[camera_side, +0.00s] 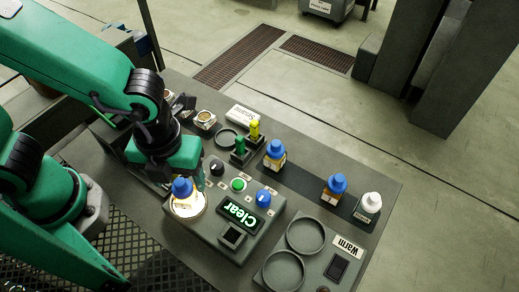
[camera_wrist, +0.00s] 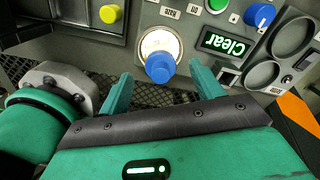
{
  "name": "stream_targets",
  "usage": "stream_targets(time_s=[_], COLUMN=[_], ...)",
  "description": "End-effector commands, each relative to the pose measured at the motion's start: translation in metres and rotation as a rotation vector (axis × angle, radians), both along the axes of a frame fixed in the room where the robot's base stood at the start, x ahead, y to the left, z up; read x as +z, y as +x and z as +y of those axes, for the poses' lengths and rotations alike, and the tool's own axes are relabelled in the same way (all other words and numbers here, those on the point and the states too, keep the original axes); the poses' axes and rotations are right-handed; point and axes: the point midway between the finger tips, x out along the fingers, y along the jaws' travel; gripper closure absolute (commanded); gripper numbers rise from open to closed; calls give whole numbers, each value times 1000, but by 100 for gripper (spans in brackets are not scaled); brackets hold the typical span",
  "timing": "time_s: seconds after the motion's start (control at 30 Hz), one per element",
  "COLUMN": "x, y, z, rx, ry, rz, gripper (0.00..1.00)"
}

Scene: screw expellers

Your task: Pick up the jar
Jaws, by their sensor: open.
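A small jar with a blue cap (camera_side: 183,188) stands on a brightly lit round plate (camera_side: 192,210) on the control panel. In the wrist view its blue cap (camera_wrist: 160,67) shows against the lit plate, with the jar's body mostly hidden or washed out by glare. My gripper (camera_wrist: 162,88) is open, with one teal finger on each side of the view and the cap just beyond and between the fingertips. I cannot tell whether either finger touches it. Two more blue-capped jars (camera_side: 274,153) (camera_side: 335,188) and a white-capped bottle (camera_side: 370,206) stand farther right.
The panel has a green-lit display reading "Clear" (camera_side: 241,215), a green button (camera_side: 238,185) and a blue knob (camera_side: 263,199). Two empty round recesses (camera_side: 305,235) lie near the "Warm" label (camera_side: 348,246). A holder with green and yellow vials (camera_side: 246,143) stands behind.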

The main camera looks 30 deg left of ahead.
Motion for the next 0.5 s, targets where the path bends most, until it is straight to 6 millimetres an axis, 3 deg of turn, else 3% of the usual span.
stream_targets(time_s=[0.5], x=[-43], y=[0], z=[-1], rx=[0], ry=[3], rz=[3], gripper=[35])
